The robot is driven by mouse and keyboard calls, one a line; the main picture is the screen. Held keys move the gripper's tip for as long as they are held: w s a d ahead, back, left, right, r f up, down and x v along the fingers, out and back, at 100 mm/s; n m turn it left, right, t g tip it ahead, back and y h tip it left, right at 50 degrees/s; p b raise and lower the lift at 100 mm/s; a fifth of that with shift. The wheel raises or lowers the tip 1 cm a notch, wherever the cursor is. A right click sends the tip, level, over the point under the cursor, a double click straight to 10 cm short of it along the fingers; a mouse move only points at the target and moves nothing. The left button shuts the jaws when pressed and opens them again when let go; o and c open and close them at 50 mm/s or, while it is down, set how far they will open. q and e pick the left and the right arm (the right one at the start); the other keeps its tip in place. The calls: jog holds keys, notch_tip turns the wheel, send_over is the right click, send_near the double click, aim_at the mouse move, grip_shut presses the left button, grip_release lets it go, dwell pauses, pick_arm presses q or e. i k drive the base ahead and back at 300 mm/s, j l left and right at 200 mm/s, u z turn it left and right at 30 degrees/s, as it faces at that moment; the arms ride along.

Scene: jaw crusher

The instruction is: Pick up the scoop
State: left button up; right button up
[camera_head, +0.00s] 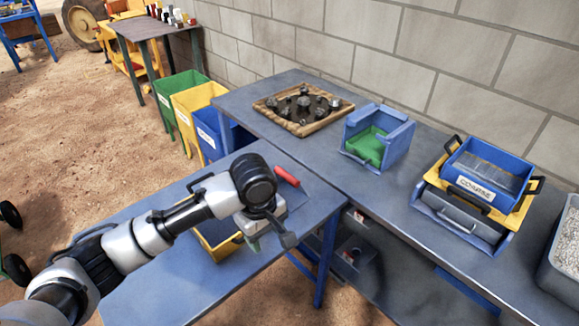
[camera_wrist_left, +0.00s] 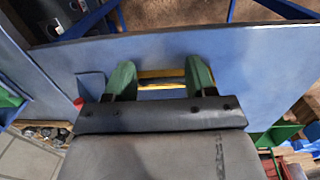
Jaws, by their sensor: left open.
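A red handle-like piece (camera_head: 287,176), which may be the scoop's handle, lies on the blue table behind my left gripper (camera_head: 256,240). A small part of it shows in the left wrist view (camera_wrist_left: 78,103), left of the fingers, beside a blue flat shape. The rest is hidden or hard to make out, so I cannot tell the scoop's full outline. My left gripper is open and empty, its two green fingers (camera_wrist_left: 160,76) apart above the table. A yellow tray (camera_head: 215,243) is partly hidden under my left arm, and its edge shows between the fingers. My right gripper is not in view.
On the grey bench stand a wooden tray of dark rocks (camera_head: 266,106), a blue box with a green inside (camera_head: 399,140) and a blue bin on a yellow frame (camera_head: 487,172). Green, yellow and blue bins (camera_head: 190,100) stand behind. The table's near left is clear.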

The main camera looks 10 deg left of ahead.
aim_at(291, 189)
jog(key=i, duration=0.9)
